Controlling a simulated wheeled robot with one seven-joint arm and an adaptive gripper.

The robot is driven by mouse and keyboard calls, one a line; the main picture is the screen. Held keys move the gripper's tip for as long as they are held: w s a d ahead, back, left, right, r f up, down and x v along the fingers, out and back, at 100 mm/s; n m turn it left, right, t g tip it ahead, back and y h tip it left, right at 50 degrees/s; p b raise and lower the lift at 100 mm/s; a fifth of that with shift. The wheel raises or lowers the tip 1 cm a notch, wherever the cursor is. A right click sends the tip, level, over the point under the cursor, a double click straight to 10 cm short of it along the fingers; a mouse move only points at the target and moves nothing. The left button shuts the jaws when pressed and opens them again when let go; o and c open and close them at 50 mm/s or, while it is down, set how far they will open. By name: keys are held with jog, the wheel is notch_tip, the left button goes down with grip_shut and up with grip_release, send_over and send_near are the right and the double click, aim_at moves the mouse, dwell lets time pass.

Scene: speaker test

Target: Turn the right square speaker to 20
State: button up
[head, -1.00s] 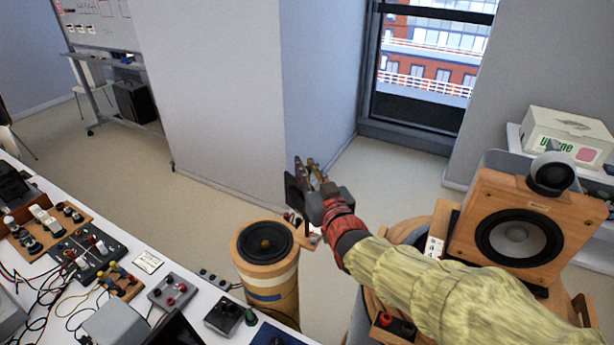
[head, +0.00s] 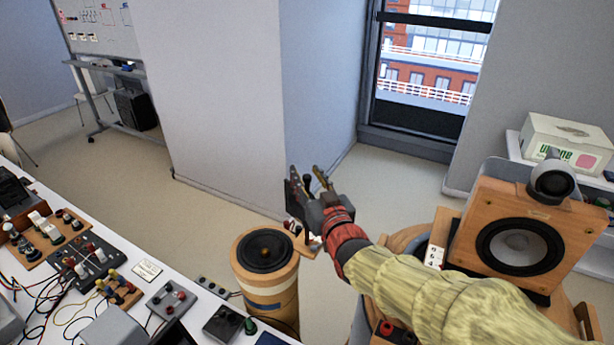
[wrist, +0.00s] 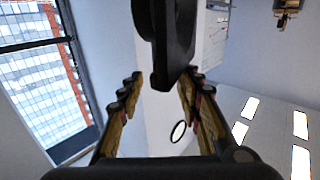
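The right square speaker (head: 558,222) is a wooden box with a black and grey cone and a small round tweeter on top. It stands at the right in the head view, on a round wooden stand (head: 398,240) with a white number card (head: 434,257) by its left side. My forearm hides part of the stand. My gripper (head: 306,172) is left of the speaker, well apart from it, pointing up and away. The speaker is not in the wrist view.
A round wooden speaker (head: 265,280) stands just below my gripper. A white table (head: 205,310) with electronics and wires fills the lower left. A shelf with a white-green box (head: 565,140) stands behind the square speaker. Open floor (head: 375,190) lies ahead, below the window.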

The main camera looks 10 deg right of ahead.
jog(key=v, duration=1.2)
